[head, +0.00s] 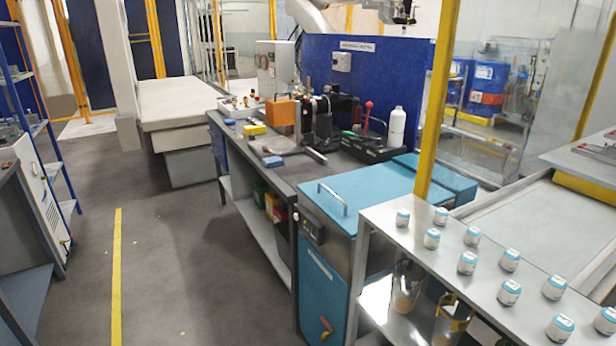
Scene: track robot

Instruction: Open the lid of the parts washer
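The parts washer appears to be the teal cabinet (321,285) right of centre, at the end of the dark workbench. Its flat teal lid (365,190) lies closed on top. A silver bar handle (333,198) runs along the lid's front left part. A small dark control panel (313,230) sits on the front below the lid, and a red-orange lever (326,329) is low on the front. Neither of my grippers is in view.
A steel table (455,262) with several white, blue-capped jars stands close on the washer's right. A yellow post (437,110) rises behind it. The workbench (290,178) holds tools and a white bottle (397,128). Open floor (200,270) lies left of the washer.

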